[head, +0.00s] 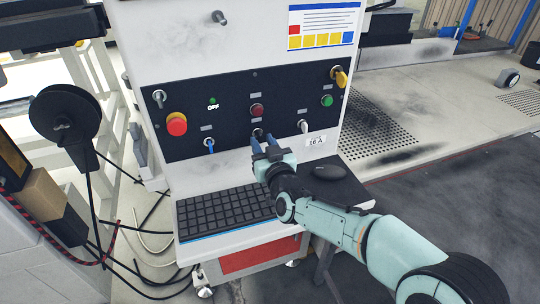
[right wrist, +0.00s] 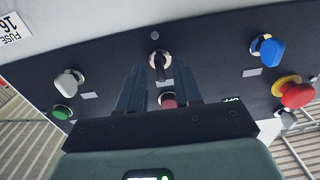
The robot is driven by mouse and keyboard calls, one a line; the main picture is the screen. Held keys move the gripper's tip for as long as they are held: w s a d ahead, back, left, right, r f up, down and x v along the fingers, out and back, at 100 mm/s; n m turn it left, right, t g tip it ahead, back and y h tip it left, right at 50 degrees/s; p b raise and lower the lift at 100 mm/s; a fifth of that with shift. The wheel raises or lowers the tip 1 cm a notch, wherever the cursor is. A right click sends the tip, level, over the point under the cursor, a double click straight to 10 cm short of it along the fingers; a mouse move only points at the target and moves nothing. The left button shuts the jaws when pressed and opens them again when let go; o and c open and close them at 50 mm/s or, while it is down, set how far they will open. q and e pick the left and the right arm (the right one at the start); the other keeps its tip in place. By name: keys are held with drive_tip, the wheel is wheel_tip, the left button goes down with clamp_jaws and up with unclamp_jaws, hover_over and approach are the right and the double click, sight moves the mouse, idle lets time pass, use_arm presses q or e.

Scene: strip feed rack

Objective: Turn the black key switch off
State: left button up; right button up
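The black key switch (head: 258,132) is at the lower middle of the dark control panel (head: 235,85). In the right wrist view, the black key switch (right wrist: 160,64) has a silver collar, and its narrow handle lies upright in the picture. My right gripper (head: 265,139) is right in front of it and partly hides it in the head view. In the right wrist view, the two fingers of my right gripper (right wrist: 159,85) are spread apart, with the key just beyond the gap between their tips. I see no contact with the key. My left gripper is not in view.
A blue switch (head: 210,146) and a white switch (head: 303,126) flank the key. A red button (head: 257,110) is above it. A red mushroom button (head: 176,124), a yellow switch (head: 340,77) and a green button (head: 327,101) are farther out. A keyboard (head: 225,208) and mouse (head: 330,172) lie below.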

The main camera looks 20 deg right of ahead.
use_arm(q)
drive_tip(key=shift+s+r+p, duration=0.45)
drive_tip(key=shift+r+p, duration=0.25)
drive_tip(key=shift+p, duration=0.05)
use_arm(e)
drive_tip(key=s, duration=1.3)
drive_tip(key=shift+d, duration=0.2)
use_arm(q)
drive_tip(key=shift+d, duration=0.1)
